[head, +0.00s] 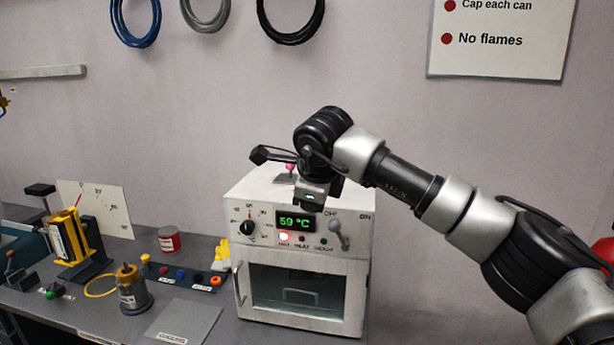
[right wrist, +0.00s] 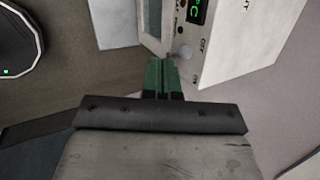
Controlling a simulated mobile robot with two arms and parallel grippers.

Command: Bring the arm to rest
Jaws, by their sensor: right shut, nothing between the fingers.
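My right arm reaches in from the right in the head view. Its gripper (head: 311,203) is in front of the upper front of a white oven (head: 303,322), above the display. In the right wrist view the green fingers (right wrist: 163,72) are together with nothing between them, and the toggle switch (right wrist: 183,51) shows just past their tips. In the head view the toggle switch (head: 338,236) is right of the fingers. I cannot tell whether they touch it. My left gripper is not in view.
The oven door (head: 291,290) is shut. Left on the bench are a brass can (head: 133,291), a red tin (head: 169,239), colored caps (head: 181,274) and a yellow device (head: 69,241).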

